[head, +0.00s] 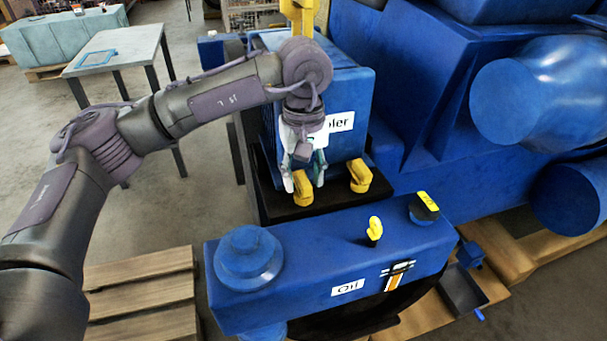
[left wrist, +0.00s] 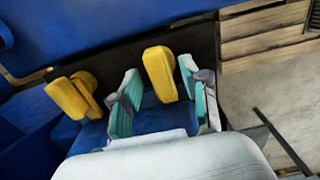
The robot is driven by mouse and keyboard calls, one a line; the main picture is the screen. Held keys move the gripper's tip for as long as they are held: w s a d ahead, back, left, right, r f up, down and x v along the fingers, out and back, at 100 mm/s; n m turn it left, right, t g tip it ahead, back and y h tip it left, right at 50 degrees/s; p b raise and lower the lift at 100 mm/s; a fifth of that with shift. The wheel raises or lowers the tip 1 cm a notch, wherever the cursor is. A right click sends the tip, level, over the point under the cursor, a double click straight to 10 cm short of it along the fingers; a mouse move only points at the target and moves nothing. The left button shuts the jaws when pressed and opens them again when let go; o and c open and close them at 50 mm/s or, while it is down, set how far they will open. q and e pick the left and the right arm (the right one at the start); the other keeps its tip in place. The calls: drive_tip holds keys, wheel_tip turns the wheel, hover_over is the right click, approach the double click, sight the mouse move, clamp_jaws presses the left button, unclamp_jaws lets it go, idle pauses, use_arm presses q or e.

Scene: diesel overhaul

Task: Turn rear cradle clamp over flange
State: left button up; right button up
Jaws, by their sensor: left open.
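Two yellow cradle clamps stand at the foot of the blue cooler (head: 345,95): the left one (head: 302,190) and the right one (head: 360,176). I cannot tell by label which is the rear one. My left gripper (head: 304,184) points down at the left clamp, open, with its fingertips on either side of it. In the left wrist view this clamp (left wrist: 160,73) shows between the two teal-padded fingers (left wrist: 160,100), with gaps on both sides. The other clamp (left wrist: 72,97) lies outside the fingers. The flange under them is partly hidden. My right gripper is not in view.
The black cradle (head: 270,205) carries the cooler. A blue oil unit (head: 300,270) with a yellow handle (head: 375,229) stands in front. The big blue engine (head: 440,120) blocks the right. A grey table (head: 120,48) and open floor lie left, with a wooden pallet (head: 140,295) in front.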

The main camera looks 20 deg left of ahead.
sight(304, 179)
use_arm(q)
drive_tip(key=shift+r, duration=0.15)
wheel_tip(304, 179, up, 12)
idle(0.3)
drive_tip(key=shift+f, duration=0.2)
